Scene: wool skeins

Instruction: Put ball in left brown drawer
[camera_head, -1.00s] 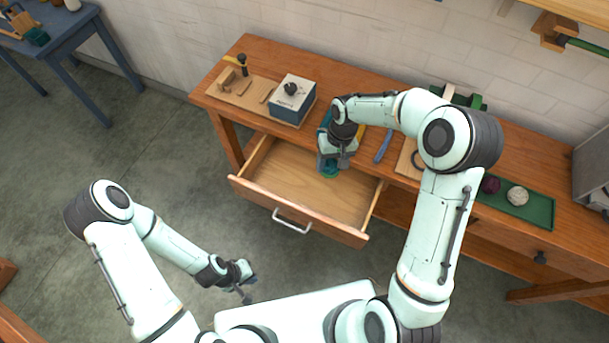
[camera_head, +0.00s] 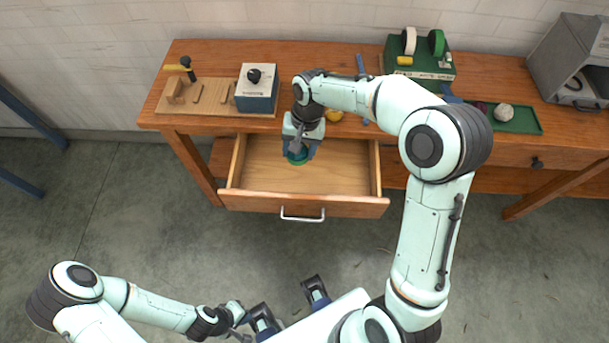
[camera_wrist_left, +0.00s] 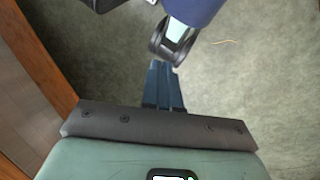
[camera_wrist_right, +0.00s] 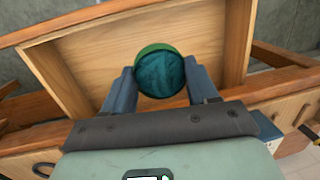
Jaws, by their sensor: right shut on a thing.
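A teal wool ball with a green edge (camera_wrist_right: 161,73) sits between the fingers of my right gripper (camera_wrist_right: 161,88), which is shut on it. In the head view, my right gripper (camera_head: 299,150) holds the ball (camera_head: 298,158) at the back of the open brown drawer (camera_head: 345,170); I cannot tell whether it touches the bottom. The drawer has a silver handle (camera_head: 302,215), and its visible floor is bare. My left gripper (camera_head: 240,328) is low in the head view, away from the drawer. Its blue fingers are together and empty in the left wrist view (camera_wrist_left: 164,85).
On the workbench (camera_head: 215,60) stand a blue box with a black knob (camera_head: 257,88), a wooden board with tools (camera_head: 190,95) and a green box with tape rolls (camera_head: 420,65). A green tray (camera_head: 520,118) holds a pale ball (camera_head: 503,112). Floor before the drawer is clear.

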